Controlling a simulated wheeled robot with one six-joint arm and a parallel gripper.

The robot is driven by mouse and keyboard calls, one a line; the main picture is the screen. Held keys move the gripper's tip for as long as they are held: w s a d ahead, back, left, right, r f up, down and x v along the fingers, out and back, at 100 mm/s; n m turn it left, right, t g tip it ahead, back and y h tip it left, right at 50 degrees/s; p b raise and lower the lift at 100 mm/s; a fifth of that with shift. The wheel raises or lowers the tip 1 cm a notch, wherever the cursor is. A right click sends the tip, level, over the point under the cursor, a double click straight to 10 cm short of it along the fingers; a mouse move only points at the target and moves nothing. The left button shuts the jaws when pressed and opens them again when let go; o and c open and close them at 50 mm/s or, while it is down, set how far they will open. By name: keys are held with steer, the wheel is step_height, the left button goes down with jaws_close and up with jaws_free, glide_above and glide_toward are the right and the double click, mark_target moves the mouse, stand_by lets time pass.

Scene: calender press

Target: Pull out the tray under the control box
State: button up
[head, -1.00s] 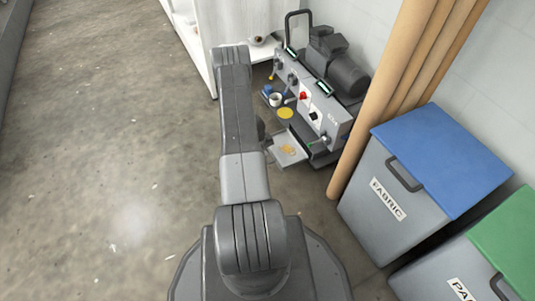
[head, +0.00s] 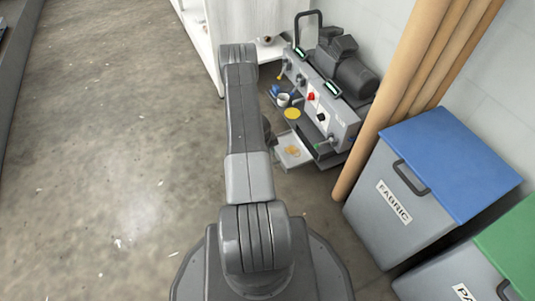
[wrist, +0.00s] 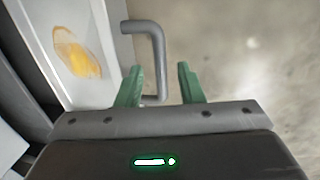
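The pale tray (head: 287,158) juts out from beneath the grey control box (head: 346,128) in the head view, with an orange-yellow patch on it. In the wrist view the tray (wrist: 92,30) is at the upper left, and its grey bent handle (wrist: 156,55) sticks out from its side. My gripper (wrist: 160,80) has two green fingers, spread apart. The handle's long bar appears between them, nearer the left finger, with clear space to the right finger. Whether a finger touches the bar I cannot tell. In the head view my arm hides the gripper.
A motor (head: 352,72) sits behind the control box. A white cup (head: 283,100) and a yellow disc (head: 292,113) lie beside it. Brown rolls (head: 395,95) and a blue-lidded fabric bin (head: 385,205) stand to the right. The floor (head: 120,150) at left is open.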

step_height(320, 180, up, 13)
steer(key=a+p, duration=0.2)
steer(key=p, duration=0.2)
steer(key=shift+s, duration=0.4)
steer(key=shift+a, duration=0.1)
steer(key=f+b, duration=0.1)
steer(key=f, duration=0.3)
steer(key=d+f+b, duration=0.1)
steer(key=f+b, duration=0.1)
steer(key=f, duration=0.3)
steer(key=w+d+f+b, duration=0.1)
steer(key=f, duration=0.3)
steer(key=shift+d+f, duration=0.15)
steer(key=shift+f, duration=0.15)
steer(key=shift+d, duration=0.2)
steer(key=shift+r, duration=0.1)
